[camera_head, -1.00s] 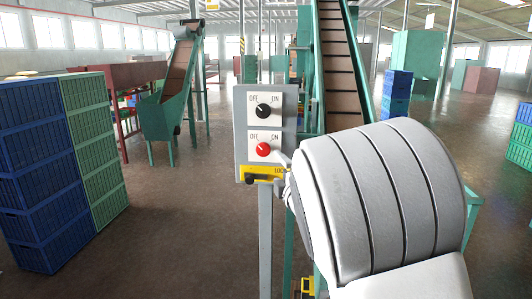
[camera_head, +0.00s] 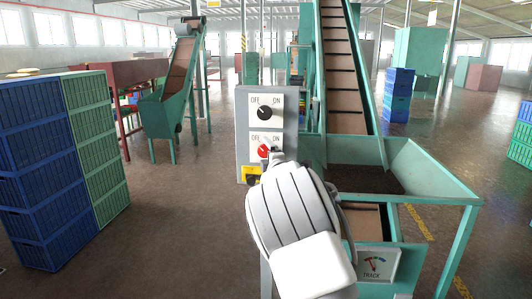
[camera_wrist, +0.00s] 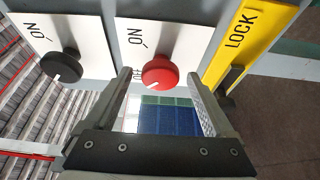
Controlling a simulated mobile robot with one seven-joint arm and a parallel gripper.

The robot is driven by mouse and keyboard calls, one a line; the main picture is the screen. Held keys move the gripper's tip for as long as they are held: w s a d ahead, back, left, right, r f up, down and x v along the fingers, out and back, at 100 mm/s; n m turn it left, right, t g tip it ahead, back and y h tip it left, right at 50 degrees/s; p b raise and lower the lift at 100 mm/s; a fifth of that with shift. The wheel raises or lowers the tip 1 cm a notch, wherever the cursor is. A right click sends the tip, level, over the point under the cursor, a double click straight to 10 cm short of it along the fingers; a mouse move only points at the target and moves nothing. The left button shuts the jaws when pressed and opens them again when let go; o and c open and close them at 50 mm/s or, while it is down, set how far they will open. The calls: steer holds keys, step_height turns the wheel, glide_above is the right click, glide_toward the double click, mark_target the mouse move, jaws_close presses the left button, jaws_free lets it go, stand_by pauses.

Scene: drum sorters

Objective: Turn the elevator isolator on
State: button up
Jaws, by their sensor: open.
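A grey control panel (camera_head: 242,125) on a post carries two rotary switches marked OFF and ON. The upper has a black knob (camera_head: 264,112), the lower a red knob (camera_head: 264,151). Both pointers look turned to the OFF side. Which one is the isolator is not labelled legibly. In the wrist view, my gripper (camera_wrist: 158,82) is open, with its fingers on either side of the red knob (camera_wrist: 160,72); contact cannot be told. The black knob (camera_wrist: 60,66) lies outside the left finger. In the head view, my gripper (camera_head: 274,157) partly covers the red switch.
A yellow LOCK plate (camera_wrist: 238,38) with a dark part sits beside the red switch, close to the right finger in the wrist view. A green hopper (camera_head: 408,168) and inclined conveyor (camera_head: 341,70) stand right of the panel. Blue crates (camera_head: 38,170) are stacked at left.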

steer(key=shift+w+a, duration=0.15)
steer(key=shift+w, duration=0.1)
steer(key=c, duration=1.3)
steer(key=shift+c, duration=0.2)
